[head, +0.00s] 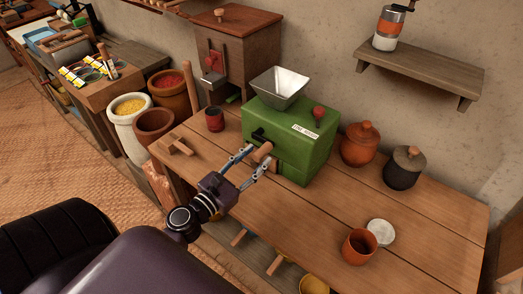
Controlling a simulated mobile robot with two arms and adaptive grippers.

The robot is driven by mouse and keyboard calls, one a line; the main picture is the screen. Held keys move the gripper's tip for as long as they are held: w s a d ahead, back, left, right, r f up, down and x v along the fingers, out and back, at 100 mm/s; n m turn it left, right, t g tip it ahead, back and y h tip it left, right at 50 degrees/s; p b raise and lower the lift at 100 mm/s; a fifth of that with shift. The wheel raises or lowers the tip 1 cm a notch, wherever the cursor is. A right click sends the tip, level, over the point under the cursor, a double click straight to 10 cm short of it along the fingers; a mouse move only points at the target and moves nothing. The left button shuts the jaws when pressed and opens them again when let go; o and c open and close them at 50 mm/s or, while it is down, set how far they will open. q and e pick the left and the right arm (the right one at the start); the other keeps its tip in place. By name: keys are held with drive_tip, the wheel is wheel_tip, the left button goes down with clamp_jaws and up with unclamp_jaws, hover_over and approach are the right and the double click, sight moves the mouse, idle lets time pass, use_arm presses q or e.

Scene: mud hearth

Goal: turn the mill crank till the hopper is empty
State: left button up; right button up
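The green mill (307,150) stands on the wooden table, with a pale label and a red knob on top. Its metal hopper (279,84) is a square funnel; I see bare grey walls inside, but the bottom is hard to make out. The crank's wooden handle (262,152) sticks out at the mill's front left. My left gripper (263,157) reaches in from the lower left, its two fingers on either side of the handle. The fingers look spread, wider than the handle. My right gripper is out of view.
A dark red cup (214,118) and a small wooden piece (180,147) stand left of the mill. An orange lidded jar (361,145) and a black one (404,169) stand to its right. A clay cup (359,246) and pale disc (381,232) lie nearer. The table's front middle is clear.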

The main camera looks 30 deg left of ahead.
use_arm(q)
drive_tip(key=shift+w+d, duration=0.1)
drive_tip(key=shift+w, duration=1)
clamp_jaws()
